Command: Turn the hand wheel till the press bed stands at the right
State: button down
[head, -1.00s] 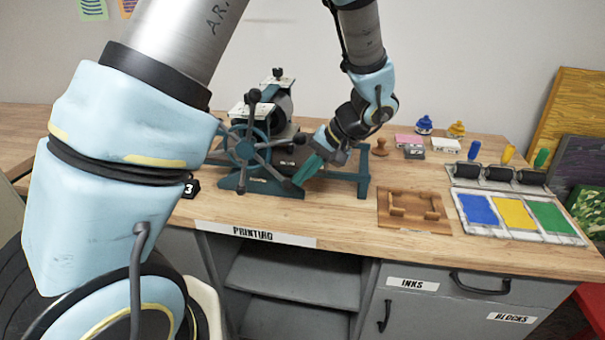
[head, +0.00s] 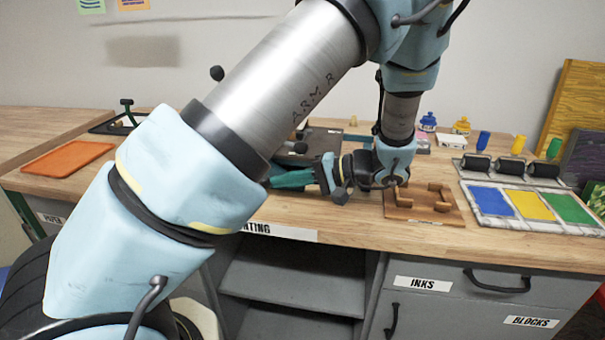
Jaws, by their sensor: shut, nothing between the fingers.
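The hand wheel and most of the press are hidden behind my arm. A dark round knob (head: 216,73) shows above the arm, but I cannot tell what it belongs to. Another dark knob (head: 300,147) shows just right of the arm. A flat dark slab (head: 335,142), perhaps the press bed, shows on the bench right of my arm. My gripper (head: 284,181) has teal fingers pointing left, low in front of the press. It is shut and empty. Its tips run behind my arm, so contact with the wheel cannot be seen.
A wooden frame board (head: 420,220) lies close right of my gripper. Further right are dark rollers (head: 515,168) and blue, yellow and green ink slabs (head: 493,202). Ink bottles (head: 428,121) stand behind. An orange tray (head: 68,159) lies at the left. The bench front is clear.

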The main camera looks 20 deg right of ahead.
jog(key=shift+w+a+f+t+y+b, duration=0.3)
jog(key=shift+a+f+y+b, duration=0.1)
jog(key=shift+a+y, duration=0.1)
jog(key=shift+w+a+f+t+y+b, duration=0.25)
jog(key=shift+a+f+t+y+b, duration=0.1)
jog(key=shift+a+y, duration=0.15)
jog(key=shift+d, duration=0.1)
